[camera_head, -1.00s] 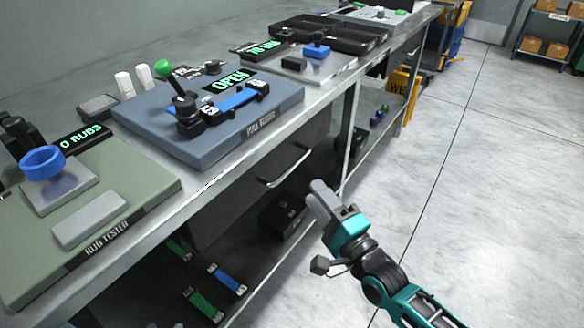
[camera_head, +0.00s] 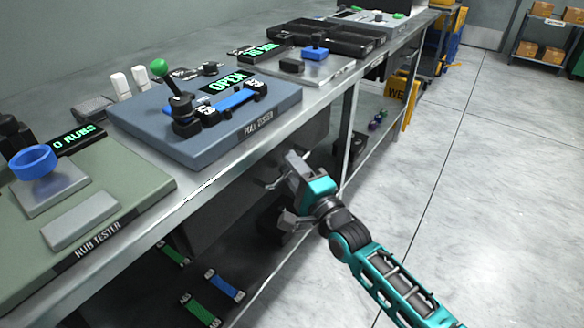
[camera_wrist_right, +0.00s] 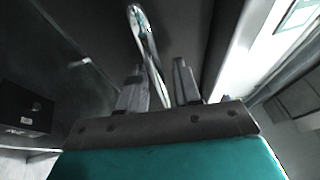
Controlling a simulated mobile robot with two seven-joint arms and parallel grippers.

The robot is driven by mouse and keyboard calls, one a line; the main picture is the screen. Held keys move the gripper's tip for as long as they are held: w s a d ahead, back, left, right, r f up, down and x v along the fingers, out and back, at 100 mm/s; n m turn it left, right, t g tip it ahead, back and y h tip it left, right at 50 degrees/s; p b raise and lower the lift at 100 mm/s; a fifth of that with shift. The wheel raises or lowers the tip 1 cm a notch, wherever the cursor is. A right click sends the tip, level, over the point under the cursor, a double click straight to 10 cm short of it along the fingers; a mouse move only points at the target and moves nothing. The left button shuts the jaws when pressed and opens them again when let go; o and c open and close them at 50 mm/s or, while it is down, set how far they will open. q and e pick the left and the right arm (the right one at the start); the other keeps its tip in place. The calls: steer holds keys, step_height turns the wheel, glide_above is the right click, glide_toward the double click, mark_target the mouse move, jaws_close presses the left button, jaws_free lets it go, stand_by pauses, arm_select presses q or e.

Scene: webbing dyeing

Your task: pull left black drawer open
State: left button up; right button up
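The black drawer (camera_head: 222,212) hangs under the workbench, below the pull tester, and looks closed. Its dark front also fills much of the right wrist view. Its metal bar handle (camera_wrist_right: 142,30) runs between the two fingers of my right gripper (camera_wrist_right: 158,85) in that view. In the head view my right gripper (camera_head: 284,188) is at the drawer front, fingers apart, and hides most of the handle. The fingers are open, and I cannot tell whether either touches the bar. My left gripper is not in view.
The bench edge lies just above my right gripper. On the bench are the blue-grey pull tester (camera_head: 205,125) and green rub tester (camera_head: 100,200). Webbing strips (camera_head: 226,283) lie on the lower shelf. A black box (camera_wrist_right: 24,108) shows in the wrist view. Floor to the right is clear.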

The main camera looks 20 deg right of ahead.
jaws_close()
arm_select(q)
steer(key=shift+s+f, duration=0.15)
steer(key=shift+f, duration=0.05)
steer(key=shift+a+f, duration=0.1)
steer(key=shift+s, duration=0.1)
arm_select(e)
steer(key=shift+s+d, duration=0.1)
steer(key=shift+s, duration=0.05)
